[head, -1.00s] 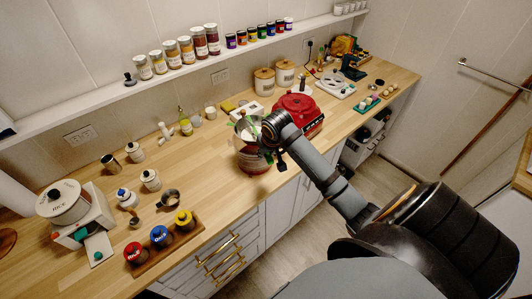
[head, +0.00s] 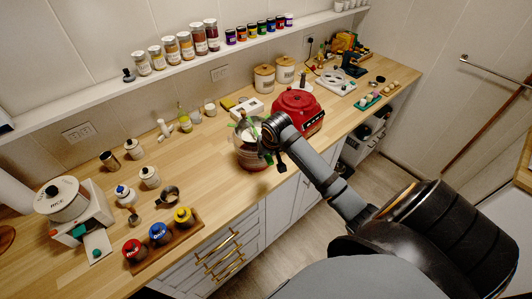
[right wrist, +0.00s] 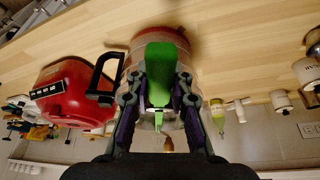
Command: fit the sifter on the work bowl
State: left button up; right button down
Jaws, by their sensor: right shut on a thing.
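The work bowl (head: 250,160) is a clear round vessel with reddish contents, near the counter's front edge. My right gripper (head: 266,138) is over the bowl's right side. In the right wrist view my right gripper (right wrist: 160,92) is shut on a green piece (right wrist: 160,58), which appears to be the sifter's handle. The sifter is at the bowl's top; my gripper hides much of it. I cannot tell whether it is seated on the rim. My left gripper is not in view.
A red appliance (head: 298,110) stands close behind and right of the bowl. A wooden rack with coloured-lid jars (head: 160,235) is at front left. The counter left of the bowl is mostly clear.

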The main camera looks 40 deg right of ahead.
jog(key=shift+f+b, duration=0.65)
jog(key=shift+f, duration=0.8)
jog(key=c, duration=1.1)
grip_release()
jog(key=shift+c, duration=0.2)
jog(key=v, duration=1.2)
